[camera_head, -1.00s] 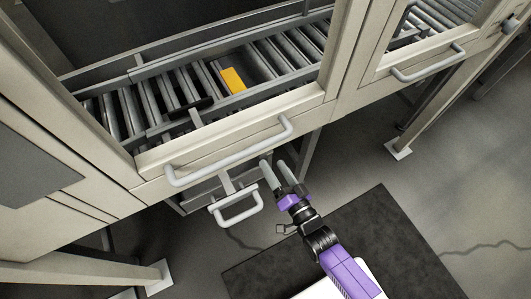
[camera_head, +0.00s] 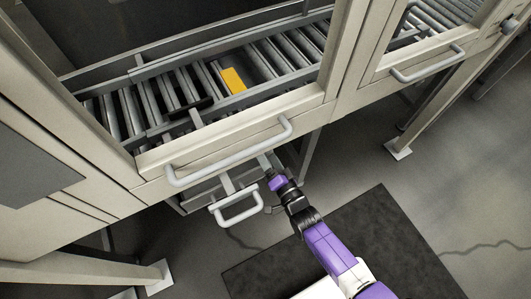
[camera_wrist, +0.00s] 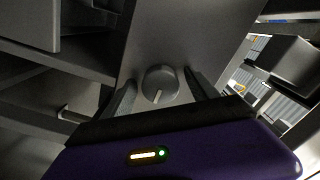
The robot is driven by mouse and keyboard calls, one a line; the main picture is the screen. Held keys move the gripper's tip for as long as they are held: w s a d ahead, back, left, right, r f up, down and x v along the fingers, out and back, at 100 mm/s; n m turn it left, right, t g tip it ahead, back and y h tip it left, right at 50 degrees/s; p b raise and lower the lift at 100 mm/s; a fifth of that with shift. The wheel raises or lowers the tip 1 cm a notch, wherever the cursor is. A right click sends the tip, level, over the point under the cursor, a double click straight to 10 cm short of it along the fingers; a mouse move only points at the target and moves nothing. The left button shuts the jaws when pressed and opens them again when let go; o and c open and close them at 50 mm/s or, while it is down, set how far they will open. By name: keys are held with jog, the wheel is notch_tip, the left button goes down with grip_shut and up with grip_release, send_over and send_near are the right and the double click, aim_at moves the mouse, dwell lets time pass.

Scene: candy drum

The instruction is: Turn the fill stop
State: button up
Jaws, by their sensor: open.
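The fill stop looks to be the round grey knob (camera_wrist: 160,84) with a pale pointer line, on a flat grey panel (camera_wrist: 190,40) in the wrist view. The pointer slants down and slightly left there. My gripper (camera_wrist: 160,92) is open, with one finger on each side of the knob. I cannot tell whether the fingers touch it. In the head view my gripper (camera_head: 268,168) reaches under the machine's front, just right of the lower looped handle. The knob is hidden in that view.
A long bar handle (camera_head: 230,155) runs above my gripper, and a looped handle (camera_head: 238,208) hangs close to its left. Rollers (camera_head: 180,90) with a yellow block (camera_head: 233,80) lie behind the window. A support leg (camera_head: 398,150) stands right. Floor to the right is open.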

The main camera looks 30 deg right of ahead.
jog(key=c, duration=1.4)
jog(key=shift+o, duration=0.2)
jog(key=shift+f, duration=0.1)
jog(key=n+b, duration=0.2)
jog(key=n, duration=0.2)
jog(key=n+b, duration=0.2)
jog(key=n, duration=0.3)
jog(key=shift+f, duration=0.1)
jog(key=n+b, duration=0.1)
jog(key=n, duration=0.3)
jog(key=shift+d+n+b, duration=0.1)
jog(key=shift+n+b, duration=0.2)
jog(key=shift+n, duration=0.1)
jog(key=shift+n+b, duration=0.75)
jog(key=shift+n, duration=1.25)
